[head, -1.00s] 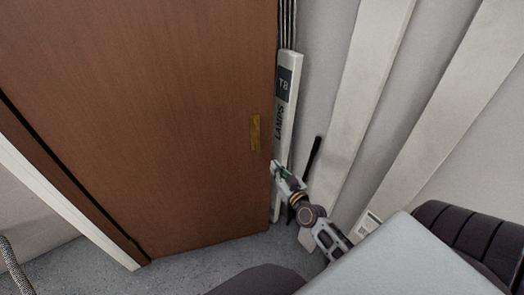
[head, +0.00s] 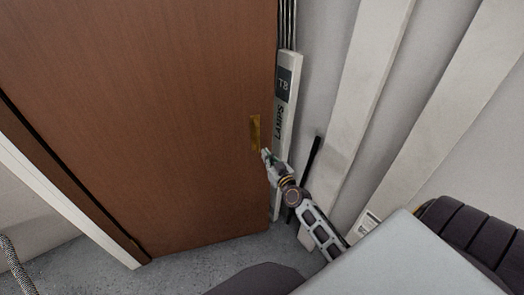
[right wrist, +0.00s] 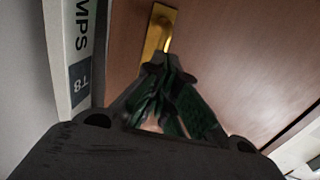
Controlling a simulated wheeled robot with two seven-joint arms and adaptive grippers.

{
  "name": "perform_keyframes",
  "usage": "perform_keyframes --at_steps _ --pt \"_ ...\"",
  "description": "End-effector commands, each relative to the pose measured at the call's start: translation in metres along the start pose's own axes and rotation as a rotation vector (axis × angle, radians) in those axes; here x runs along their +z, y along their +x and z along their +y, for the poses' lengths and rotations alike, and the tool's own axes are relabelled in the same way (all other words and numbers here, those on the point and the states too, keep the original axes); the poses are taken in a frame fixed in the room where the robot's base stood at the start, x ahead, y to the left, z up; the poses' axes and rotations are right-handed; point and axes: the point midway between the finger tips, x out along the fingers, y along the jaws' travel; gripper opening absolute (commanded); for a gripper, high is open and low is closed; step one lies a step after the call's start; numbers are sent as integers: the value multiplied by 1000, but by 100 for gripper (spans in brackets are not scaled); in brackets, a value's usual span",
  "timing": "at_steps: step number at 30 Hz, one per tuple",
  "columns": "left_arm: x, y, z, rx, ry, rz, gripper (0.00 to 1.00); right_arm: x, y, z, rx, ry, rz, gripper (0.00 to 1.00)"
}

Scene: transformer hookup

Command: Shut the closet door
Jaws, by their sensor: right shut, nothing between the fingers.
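The closet door (head: 150,110) is a brown wooden panel that fills the left and middle of the head view. It stands away from the white frame at lower left, with a dark gap along that side. A brass handle plate (head: 255,133) is near its right edge. My right gripper (head: 266,155) is shut and empty, just below the plate at the door's right edge. In the right wrist view the shut fingers (right wrist: 158,75) point at the brass handle (right wrist: 160,30); I cannot tell whether they touch it. My left gripper is not in view.
A tall white lamp box (head: 285,110) marked "LAMPS T8" leans right beside the door edge. A thin black rod (head: 311,165) and pale slanted boards (head: 375,70) stand against the grey wall to the right. Grey floor (head: 205,265) shows below the door.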

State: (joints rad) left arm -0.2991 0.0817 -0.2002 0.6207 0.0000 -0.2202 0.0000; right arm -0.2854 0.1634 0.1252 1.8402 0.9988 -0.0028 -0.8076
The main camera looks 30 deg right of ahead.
Motion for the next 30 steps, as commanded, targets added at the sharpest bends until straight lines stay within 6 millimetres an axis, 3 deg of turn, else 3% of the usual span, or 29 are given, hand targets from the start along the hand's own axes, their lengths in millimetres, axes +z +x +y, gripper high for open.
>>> perform_keyframes --at_steps 15,30 --pt "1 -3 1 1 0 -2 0 -1 37 0 0 0 1 0" --pt "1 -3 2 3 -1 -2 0 0 42 0 0 0 0 0"
